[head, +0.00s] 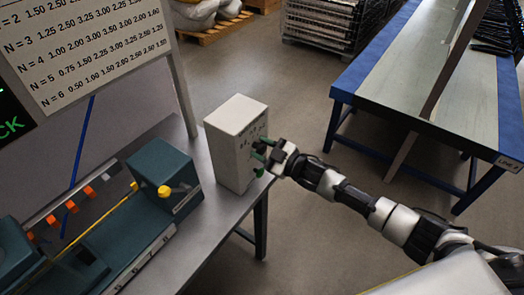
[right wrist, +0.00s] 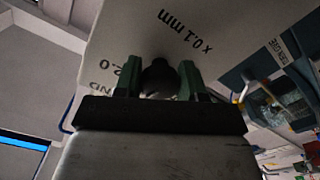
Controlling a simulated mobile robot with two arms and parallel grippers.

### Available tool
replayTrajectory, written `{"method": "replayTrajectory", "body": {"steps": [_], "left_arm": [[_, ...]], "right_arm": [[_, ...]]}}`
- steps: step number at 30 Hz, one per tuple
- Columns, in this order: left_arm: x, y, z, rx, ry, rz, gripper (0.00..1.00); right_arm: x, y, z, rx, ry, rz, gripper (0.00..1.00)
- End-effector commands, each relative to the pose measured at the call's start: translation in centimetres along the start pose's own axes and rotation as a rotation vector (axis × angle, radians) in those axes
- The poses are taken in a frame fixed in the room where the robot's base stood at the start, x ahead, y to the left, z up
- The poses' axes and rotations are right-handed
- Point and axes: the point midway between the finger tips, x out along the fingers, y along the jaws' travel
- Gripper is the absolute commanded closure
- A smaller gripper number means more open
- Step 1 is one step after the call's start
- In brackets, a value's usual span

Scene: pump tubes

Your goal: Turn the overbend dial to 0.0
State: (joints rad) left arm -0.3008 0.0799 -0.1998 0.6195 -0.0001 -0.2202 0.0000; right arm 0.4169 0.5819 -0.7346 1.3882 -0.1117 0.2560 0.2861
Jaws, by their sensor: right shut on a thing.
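The overbend dial (right wrist: 160,76) is a dark round knob on the printed face of a white box (head: 226,135). The box stands at the right end of the grey metal bench. My right gripper (head: 262,157) is at the box's right face, its green fingers on either side of the knob. In the right wrist view my right gripper (right wrist: 157,80) is shut on the dial. Printed text reading "x 0.1 mm" and "2.0" shows around it. The pointer's setting cannot be read. My left gripper is not in view.
A dark teal machine (head: 165,178) with a yellow knob (head: 164,191) stands on the bench, left of the box. A white chart board (head: 85,50) rises behind. A long blue-framed table (head: 400,60) stands at the right. Open floor lies between the bench and that table.

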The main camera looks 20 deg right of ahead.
Motion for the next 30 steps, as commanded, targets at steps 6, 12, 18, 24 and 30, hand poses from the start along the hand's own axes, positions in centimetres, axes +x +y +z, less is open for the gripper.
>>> {"method": "replayTrajectory", "body": {"steps": [6,12,18,24,30], "left_arm": [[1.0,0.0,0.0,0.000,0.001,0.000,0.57],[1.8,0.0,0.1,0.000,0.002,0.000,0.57],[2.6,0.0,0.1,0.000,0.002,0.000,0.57],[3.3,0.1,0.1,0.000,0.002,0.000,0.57],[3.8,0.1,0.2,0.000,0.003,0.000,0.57]], "right_arm": [[0.0,-0.1,0.2,-0.206,0.000,0.000,0.84],[0.0,0.0,0.1,-0.397,0.000,0.001,0.84],[0.0,0.0,0.2,-0.586,0.000,0.000,0.84],[0.0,0.0,0.1,-0.763,-0.001,0.000,0.84],[0.0,0.1,0.1,-0.906,-0.001,0.000,0.84]]}}
